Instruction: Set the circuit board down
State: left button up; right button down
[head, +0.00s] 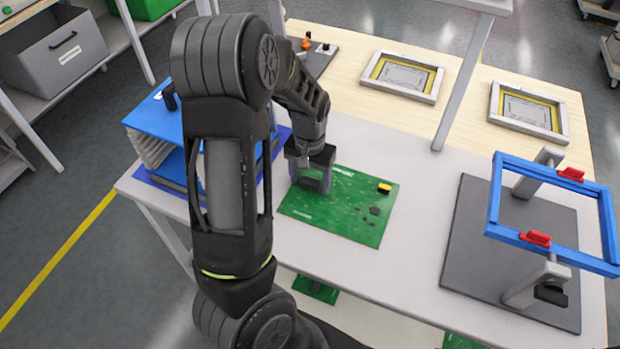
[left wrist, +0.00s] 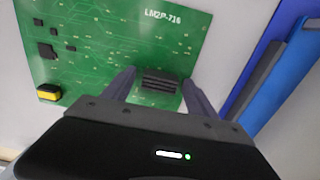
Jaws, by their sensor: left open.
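The green circuit board (head: 345,207) lies flat on the light grey table top in the head view. It carries a yellow part near its right corner and a dark connector near its left edge. My left gripper (head: 313,182) is over the board's left part, pointing down. In the left wrist view the board (left wrist: 100,45) fills the upper left, and the open fingers of my left gripper (left wrist: 158,88) stand on either side of the black connector (left wrist: 160,82). I cannot tell whether the fingertips touch the board. My right gripper is not in view.
A blue frame fixture with red clamps (head: 543,250) stands on a grey plate (head: 470,235) at right. Two framed panels (head: 402,77) lie behind. The table between board and plate is clear.

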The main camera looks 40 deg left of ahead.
pick_arm(q)
notch_tip(320, 180, up, 12)
jog(key=shift+r, duration=0.15)
dwell(0.6)
dwell(0.5)
